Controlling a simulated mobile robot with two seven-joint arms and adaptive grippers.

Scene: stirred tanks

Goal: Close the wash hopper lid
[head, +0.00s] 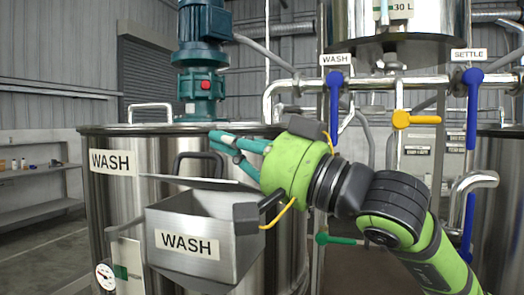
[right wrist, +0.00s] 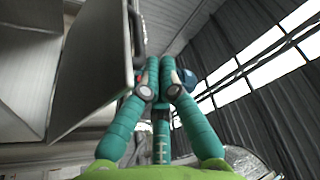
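The wash hopper (head: 160,222) is a steel box with a WASH label on the front of the wash tank. Its lid (head: 185,183) is open at the back, seen nearly edge-on, with a black handle (head: 180,158) above it. The hopper's inside shows. My right gripper (head: 217,140) has teal fingers brought together, with nothing seen between them. It is just above and right of the handle; I cannot tell whether it touches the lid. In the right wrist view the fingertips (right wrist: 160,65) are close together beside the lid panel (right wrist: 95,70). My left gripper is not in view.
The steel wash tank (head: 110,200) stands behind the hopper, with a teal motor (head: 203,60) on top. Pipes with blue valve handles (head: 334,95) and a yellow one (head: 402,119) stand at the right. A green valve handle (head: 335,239) is below my right arm. A gauge (head: 106,275) is at lower left.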

